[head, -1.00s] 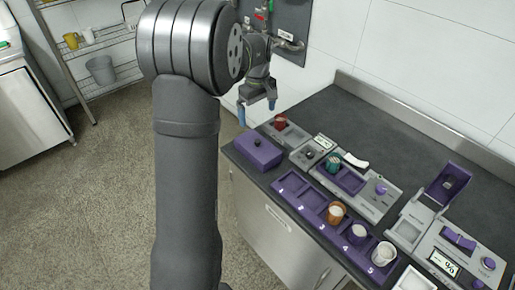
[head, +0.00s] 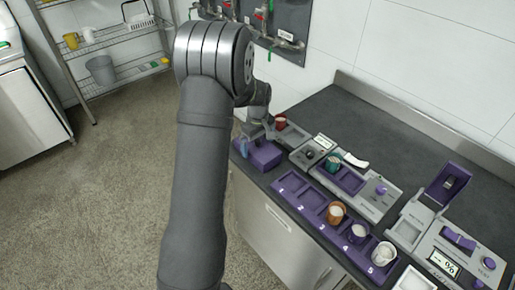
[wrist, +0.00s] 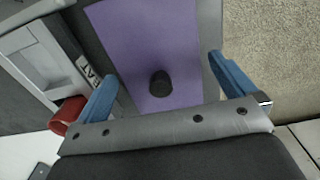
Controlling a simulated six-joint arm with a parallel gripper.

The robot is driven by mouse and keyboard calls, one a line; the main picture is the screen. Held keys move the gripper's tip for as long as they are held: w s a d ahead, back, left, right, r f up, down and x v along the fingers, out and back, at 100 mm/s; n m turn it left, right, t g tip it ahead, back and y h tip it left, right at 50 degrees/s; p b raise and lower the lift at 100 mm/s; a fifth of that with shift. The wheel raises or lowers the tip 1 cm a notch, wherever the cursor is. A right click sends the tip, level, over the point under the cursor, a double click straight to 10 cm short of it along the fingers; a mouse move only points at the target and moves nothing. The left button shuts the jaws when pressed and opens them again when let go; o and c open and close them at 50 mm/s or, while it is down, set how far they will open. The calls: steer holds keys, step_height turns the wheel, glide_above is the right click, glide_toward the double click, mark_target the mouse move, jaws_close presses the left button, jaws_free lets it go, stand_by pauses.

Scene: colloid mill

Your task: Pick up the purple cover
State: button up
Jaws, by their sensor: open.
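The purple cover (head: 265,156) is a flat purple box-like lid at the left end of the dark counter. In the wrist view its purple top (wrist: 130,40) carries a dark round knob (wrist: 160,83). My gripper (head: 251,147) is over the cover in the head view, and the arm partly hides the cover's far left part. In the wrist view my gripper (wrist: 164,85) is open, with a blue finger on each side of the knob and clear gaps to it. I cannot tell the exact height of the fingertips above the cover.
A red cup (head: 280,122) stands just behind the cover and also shows beside the left finger in the wrist view (wrist: 66,115). A grey device (head: 314,152) is to the right. A purple numbered tray (head: 291,186) holds several cups. Open floor lies left of the counter.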

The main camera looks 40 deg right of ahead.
mark_target(258, 144)
step_height(258, 144, down, 3)
steer(key=shift+f, duration=0.1)
steer(key=c, duration=0.9)
steer(key=shift+r, duration=0.65)
step_height(258, 144, up, 3)
steer(key=shift+f, duration=0.1)
steer(key=s+d+r, duration=0.2)
steer(key=s+r, duration=0.5)
steer(key=s, duration=0.4)
steer(key=w+d+r, duration=0.2)
steer(key=w+d, duration=0.9)
steer(key=d, duration=0.2)
steer(key=shift+f, duration=4.45)
